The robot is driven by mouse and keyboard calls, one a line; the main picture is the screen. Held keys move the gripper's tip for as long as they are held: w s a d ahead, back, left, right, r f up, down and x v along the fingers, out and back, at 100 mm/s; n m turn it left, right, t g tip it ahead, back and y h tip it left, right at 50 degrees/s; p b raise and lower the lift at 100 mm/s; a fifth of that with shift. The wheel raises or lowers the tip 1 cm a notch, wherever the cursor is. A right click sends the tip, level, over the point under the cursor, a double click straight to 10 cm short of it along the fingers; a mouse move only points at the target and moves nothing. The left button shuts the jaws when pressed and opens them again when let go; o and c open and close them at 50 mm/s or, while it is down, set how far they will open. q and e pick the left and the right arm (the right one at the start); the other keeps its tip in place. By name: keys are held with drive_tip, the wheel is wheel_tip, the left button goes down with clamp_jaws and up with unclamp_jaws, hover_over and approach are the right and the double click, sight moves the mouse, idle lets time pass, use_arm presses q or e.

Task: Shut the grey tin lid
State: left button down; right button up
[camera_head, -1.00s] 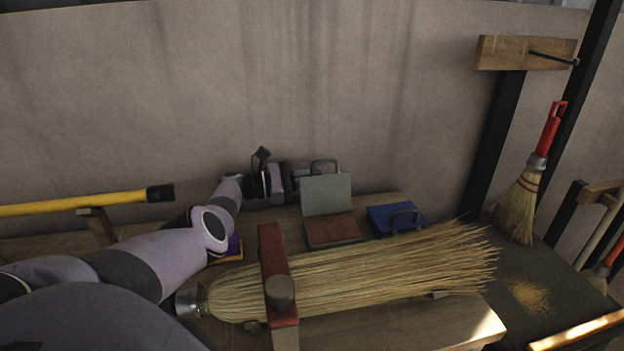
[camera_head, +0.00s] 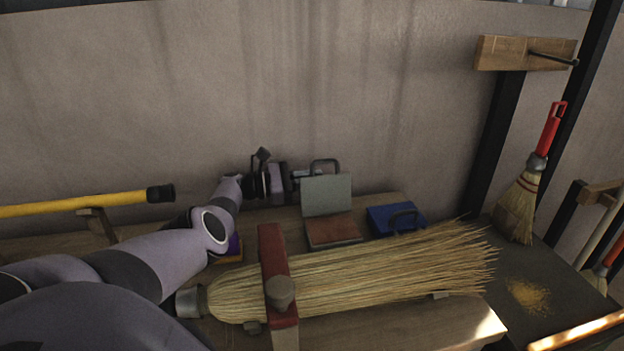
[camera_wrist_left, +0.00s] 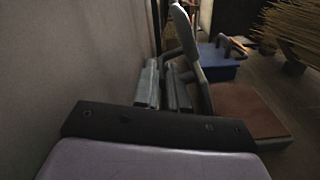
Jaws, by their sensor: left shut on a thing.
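The grey tin (camera_head: 335,244) stands on the bench near the back wall, its reddish-brown inside showing. Its grey lid (camera_head: 327,196) is open and stands nearly upright at the back, with a handle (camera_head: 325,162) on its rear side. The lid is seen edge-on in the left wrist view (camera_wrist_left: 186,36), beside the tin's brown inside (camera_wrist_left: 244,108). My left gripper (camera_head: 301,176) is behind and left of the lid. Its fingers (camera_wrist_left: 164,82) are shut on the lid's handle, and the exact contact is partly hidden. My right gripper is out of view.
A blue tin (camera_head: 396,218) with a handle stands right of the grey tin. A large straw broom head (camera_head: 380,272), clamped by a red-topped wooden block (camera_head: 272,250), lies in front. The wall (camera_head: 400,90) is close behind my left gripper.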

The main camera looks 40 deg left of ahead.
sight(315, 181)
use_arm(q)
drive_tip(key=shift+s+d+r+m+p, duration=0.15)
drive_tip(key=shift+r+m+p, duration=0.15)
drive_tip(key=shift+p, duration=0.25)
drive_tip(key=s+d+r+m+p, duration=0.1)
drive_tip(key=m+p, duration=0.1)
drive_tip(key=p, duration=0.1)
drive_tip(key=shift+d+r+m, duration=0.15)
drive_tip(key=shift+d+m, duration=0.05)
drive_tip(key=shift+m, duration=0.1)
drive_tip(key=shift+s+d+r+m+p, duration=0.2)
drive_tip(key=shift+s+d+m+p, duration=0.35)
drive_tip(key=shift+m+p, duration=0.45)
drive_tip(key=shift+s+d+m+p, duration=0.3)
drive_tip(key=shift+d+m, duration=0.15)
drive_tip(key=shift+m, duration=0.45)
